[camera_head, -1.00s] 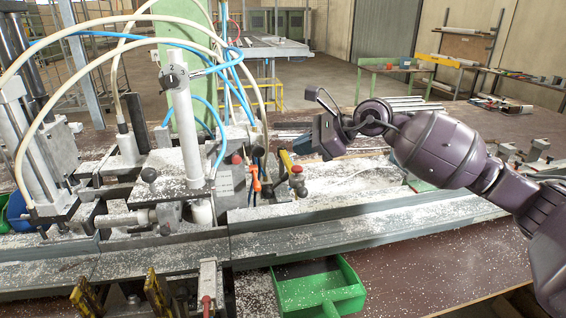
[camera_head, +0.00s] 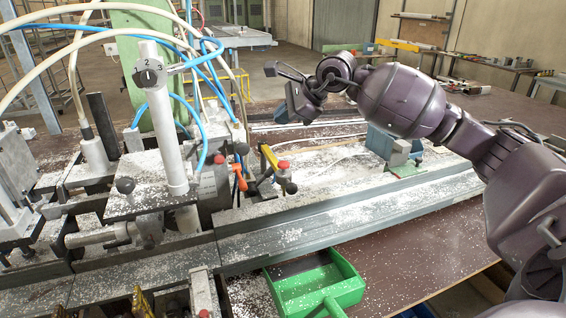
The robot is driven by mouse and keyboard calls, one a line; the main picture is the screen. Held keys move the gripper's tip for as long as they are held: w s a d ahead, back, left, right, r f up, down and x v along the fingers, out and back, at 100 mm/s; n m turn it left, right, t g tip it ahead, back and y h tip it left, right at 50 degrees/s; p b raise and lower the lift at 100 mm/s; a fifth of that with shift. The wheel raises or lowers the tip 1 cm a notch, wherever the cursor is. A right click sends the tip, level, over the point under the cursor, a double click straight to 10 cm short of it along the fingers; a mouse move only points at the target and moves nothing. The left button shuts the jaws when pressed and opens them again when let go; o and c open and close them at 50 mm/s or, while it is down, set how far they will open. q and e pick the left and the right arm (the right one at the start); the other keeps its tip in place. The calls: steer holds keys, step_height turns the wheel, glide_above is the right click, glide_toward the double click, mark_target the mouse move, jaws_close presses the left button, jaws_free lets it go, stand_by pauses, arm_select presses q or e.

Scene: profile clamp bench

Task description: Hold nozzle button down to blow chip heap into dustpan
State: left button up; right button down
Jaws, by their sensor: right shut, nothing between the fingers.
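A green dustpan (camera_head: 345,291) sits below the front edge of the grey rail, at the bottom centre. White chips (camera_head: 345,215) are spread over the rail and bench; no single heap stands out. A red knob (camera_head: 283,165) stands beside a yellow lever (camera_head: 268,156) and an orange handle (camera_head: 240,178) in the middle of the fixture. I cannot tell which part is the nozzle button. My right gripper (camera_head: 298,106) is shut and empty, above and behind the red knob, clear of it. My left gripper is not in view.
A white post with a numbered dial (camera_head: 150,76) and looping hoses (camera_head: 205,75) stand at left. A blue block with a grey clamp (camera_head: 385,146) stands on the rail under my right arm. The brown bench (camera_head: 425,245) is mostly clear at right front.

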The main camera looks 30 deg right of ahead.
steer(key=f, duration=0.2)
steer(key=b, duration=0.3)
glide_above(283, 164)
step_height(283, 164, down, 6)
steer(key=shift+d+r, duration=0.1)
steer(key=shift+r, duration=0.15)
steer(key=shift+f+b, duration=0.3)
steer(key=shift+f, duration=0.4)
steer(key=shift+r, duration=0.1)
stand_by(1.0)
